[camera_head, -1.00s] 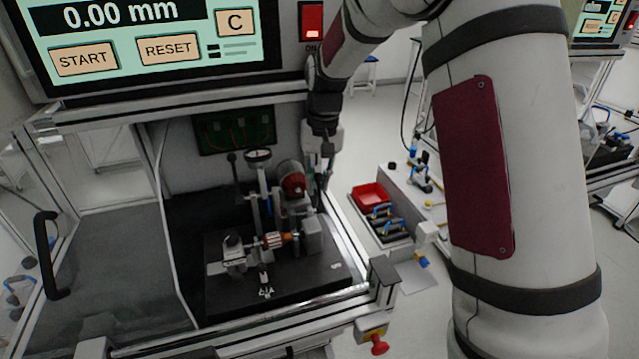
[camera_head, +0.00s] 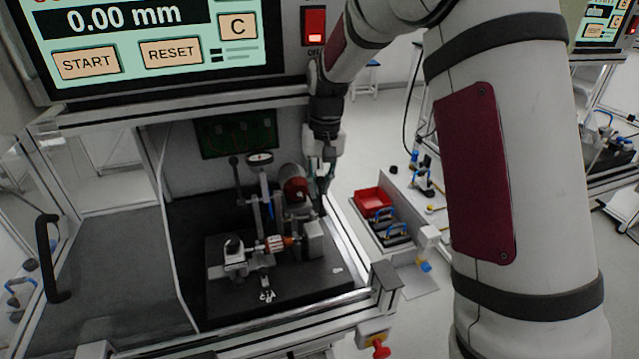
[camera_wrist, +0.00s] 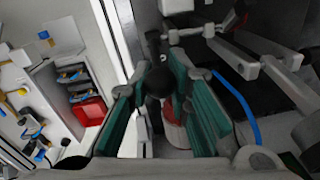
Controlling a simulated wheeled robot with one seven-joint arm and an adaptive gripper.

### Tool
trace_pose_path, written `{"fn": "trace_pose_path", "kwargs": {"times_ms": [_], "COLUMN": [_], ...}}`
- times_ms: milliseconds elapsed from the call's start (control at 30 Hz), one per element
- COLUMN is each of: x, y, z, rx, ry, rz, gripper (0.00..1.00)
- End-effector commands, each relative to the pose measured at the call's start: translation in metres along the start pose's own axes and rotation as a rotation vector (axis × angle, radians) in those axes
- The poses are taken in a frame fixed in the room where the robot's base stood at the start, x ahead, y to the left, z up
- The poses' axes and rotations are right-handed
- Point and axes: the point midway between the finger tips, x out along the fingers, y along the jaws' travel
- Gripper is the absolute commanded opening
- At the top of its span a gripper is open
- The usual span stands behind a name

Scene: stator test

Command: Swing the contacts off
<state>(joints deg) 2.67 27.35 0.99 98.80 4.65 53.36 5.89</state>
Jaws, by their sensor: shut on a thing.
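My gripper (camera_head: 322,194) is at the right side of the test rig (camera_head: 232,292), beside the red-ended motor (camera_head: 295,188). In the wrist view its teal fingers (camera_wrist: 158,78) are closed around a dark round knob (camera_wrist: 158,86). A rotor with copper and white parts (camera_head: 274,243) lies across the rig between two grey supports. The contacts themselves are too small to make out.
A round dial gauge (camera_head: 260,158) on a post and another dark-knobbed lever (camera_head: 234,162) stand left of the motor. A frame rail (camera_head: 345,238) borders the rig on the right. Beyond it are a red bin (camera_head: 372,198) and blue-handled items.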

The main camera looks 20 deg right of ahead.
Motion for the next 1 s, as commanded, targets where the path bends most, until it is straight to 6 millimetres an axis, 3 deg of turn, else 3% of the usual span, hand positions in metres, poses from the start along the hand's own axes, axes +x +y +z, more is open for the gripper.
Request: {"fn": "trace_pose_path", "kwargs": {"times_ms": [400,433,500,833,1000], "x": [0.0,0.0,0.0,-0.002,-0.02], "y": [-0.002,-0.002,-0.002,-0.001,-0.001], "z": [-0.001,-0.001,-0.001,0.0,-0.001], "rx": [-0.002,-0.002,-0.002,-0.001,-0.001], "ry": [0.003,0.003,0.002,0.001,0.005], "rz": [-0.003,-0.003,-0.002,-0.001,-0.001], "gripper": [0.0,0.22,0.38,0.38,0.38]}}
